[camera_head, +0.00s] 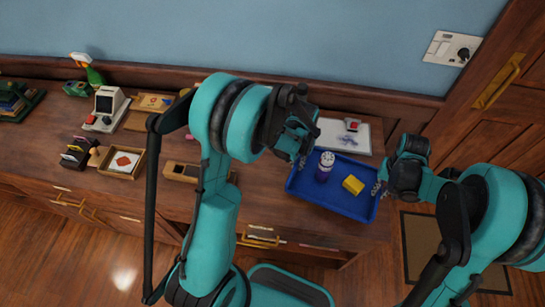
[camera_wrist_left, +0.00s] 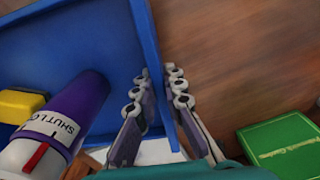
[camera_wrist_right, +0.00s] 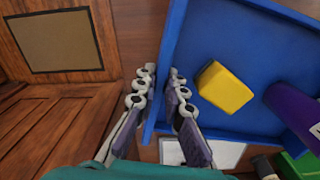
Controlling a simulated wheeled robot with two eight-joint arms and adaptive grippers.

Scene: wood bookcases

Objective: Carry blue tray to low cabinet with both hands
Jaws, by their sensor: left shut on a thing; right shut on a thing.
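The blue tray (camera_head: 335,204) is at the right end of the wooden cabinet in the head view. It holds a purple and white tube (camera_head: 323,172) and a yellow block (camera_head: 353,185). My left gripper (camera_head: 299,158) is shut on the tray's left wall; the left wrist view shows its fingers (camera_wrist_left: 158,95) on both sides of the blue rim (camera_wrist_left: 147,45). My right gripper (camera_head: 381,186) is shut on the right wall; the right wrist view shows its fingers (camera_wrist_right: 160,95) astride the rim (camera_wrist_right: 170,45). I cannot tell whether the tray touches the top.
A white sheet with a red item (camera_head: 345,134) lies behind the tray. A wooden box (camera_head: 121,162), a small retro computer (camera_head: 105,108) and a goose figure (camera_head: 92,72) stand to the left. A green box (camera_wrist_left: 282,145) is near my left gripper. A wooden door (camera_head: 510,120) is at right.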

